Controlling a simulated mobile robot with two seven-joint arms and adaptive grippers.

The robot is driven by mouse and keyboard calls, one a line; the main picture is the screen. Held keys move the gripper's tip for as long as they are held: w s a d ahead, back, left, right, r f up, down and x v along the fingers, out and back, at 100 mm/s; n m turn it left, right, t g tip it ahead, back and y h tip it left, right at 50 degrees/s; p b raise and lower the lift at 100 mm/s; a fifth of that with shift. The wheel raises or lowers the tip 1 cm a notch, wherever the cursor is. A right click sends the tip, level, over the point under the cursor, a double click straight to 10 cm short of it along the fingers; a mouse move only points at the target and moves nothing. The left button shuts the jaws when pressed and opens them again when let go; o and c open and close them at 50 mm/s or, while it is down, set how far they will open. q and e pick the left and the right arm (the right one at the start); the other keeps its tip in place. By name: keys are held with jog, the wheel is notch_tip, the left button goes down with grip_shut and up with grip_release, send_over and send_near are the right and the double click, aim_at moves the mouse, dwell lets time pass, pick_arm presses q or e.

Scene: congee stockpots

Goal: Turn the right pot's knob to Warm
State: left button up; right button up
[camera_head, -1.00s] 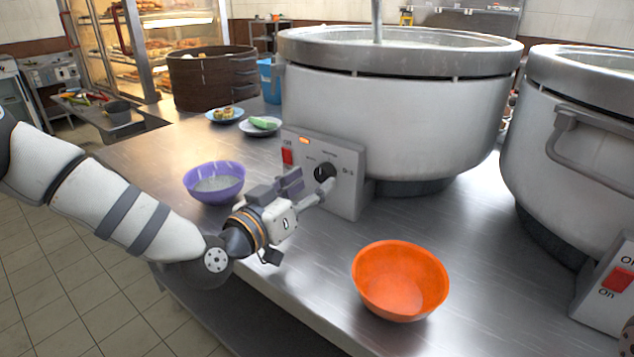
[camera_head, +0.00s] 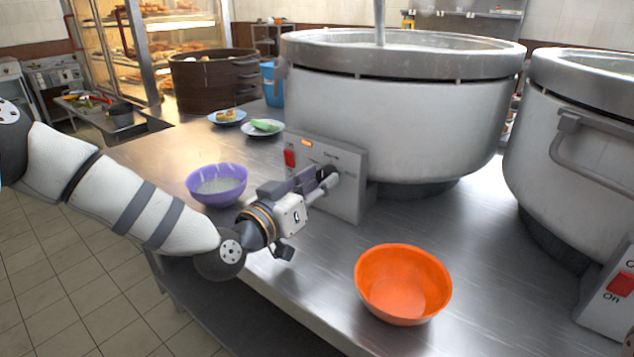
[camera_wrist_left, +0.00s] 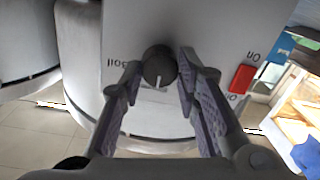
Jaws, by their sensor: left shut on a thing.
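Two big steel pots stand on the counter: a middle pot (camera_head: 400,120) and a right-hand pot (camera_head: 575,150), cut off by the picture's edge. My left gripper (camera_head: 322,182) is at the control box (camera_head: 346,202) of the middle pot. It is shut on the dark round knob, which the fingers mostly hide in the head view. In the wrist view the knob (camera_wrist_left: 159,66) sits between the two fingertips (camera_wrist_left: 160,78), its white mark pointing down in the picture. An upside-down "Boil" label shows left of it. The right-hand pot's knob and my right gripper are out of view.
A red switch (camera_head: 290,158) and a lit orange lamp (camera_head: 306,143) are on the middle box. A purple bowl (camera_head: 217,197) stands left of my gripper, an orange bowl (camera_head: 403,300) in front right. Two small plates and a steamer (camera_head: 210,92) stand behind.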

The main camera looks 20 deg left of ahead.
pick_arm(q)
jog(key=n, duration=0.3)
jog(key=shift+n, duration=0.3)
jog(key=n, duration=0.2)
jog(key=shift+n, duration=0.3)
jog(key=n, duration=0.3)
jog(key=shift+f+n, duration=0.1)
jog(key=shift+n, duration=0.2)
jog(key=shift+n+g+b, duration=0.4)
jog(key=shift+n, duration=1.1)
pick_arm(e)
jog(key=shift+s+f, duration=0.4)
pick_arm(q)
jog(key=shift+n, duration=0.3)
jog(key=o, duration=1.2)
jog(key=shift+c, duration=0.2)
jog(key=shift+s, duration=0.1)
